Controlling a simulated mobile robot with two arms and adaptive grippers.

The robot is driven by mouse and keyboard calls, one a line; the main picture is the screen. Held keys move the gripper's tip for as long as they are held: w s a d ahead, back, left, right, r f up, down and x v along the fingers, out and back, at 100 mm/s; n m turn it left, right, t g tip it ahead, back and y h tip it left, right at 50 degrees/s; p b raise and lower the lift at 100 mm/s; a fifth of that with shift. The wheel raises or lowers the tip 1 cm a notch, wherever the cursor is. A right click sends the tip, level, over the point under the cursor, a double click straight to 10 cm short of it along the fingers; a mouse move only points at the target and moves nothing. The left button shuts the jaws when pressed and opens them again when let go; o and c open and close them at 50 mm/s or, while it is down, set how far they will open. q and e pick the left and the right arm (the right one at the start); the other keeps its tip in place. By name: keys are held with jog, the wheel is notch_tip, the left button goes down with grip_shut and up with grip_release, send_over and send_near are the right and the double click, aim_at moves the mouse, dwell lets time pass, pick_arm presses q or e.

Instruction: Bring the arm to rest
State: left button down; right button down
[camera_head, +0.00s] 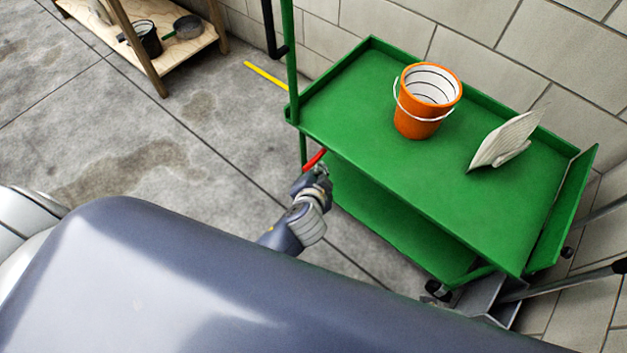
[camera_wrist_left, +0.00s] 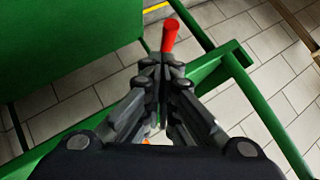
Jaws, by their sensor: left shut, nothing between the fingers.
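My left gripper (camera_head: 319,171) is beside the near left edge of a green cart (camera_head: 350,110) in the head view. In the left wrist view the fingers of my left gripper (camera_wrist_left: 163,68) are shut together with nothing between them. A red bar or handle (camera_head: 315,160) is close to the fingertips. The red part also shows in the left wrist view (camera_wrist_left: 170,36), just beyond the fingertips; I cannot tell whether they touch it. My right gripper is not in view.
An orange bucket (camera_head: 421,120) and a pale pleated filter-like piece (camera_head: 503,141) stand on the cart's top shelf. A wooden shelf (camera_head: 183,62) with dark containers stands at the back left. Tiled wall lies behind the cart. The floor left of the cart is clear.

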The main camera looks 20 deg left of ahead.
pick_arm(q)
jog(key=v, duration=0.7)
jog(key=shift+s+r, duration=0.2)
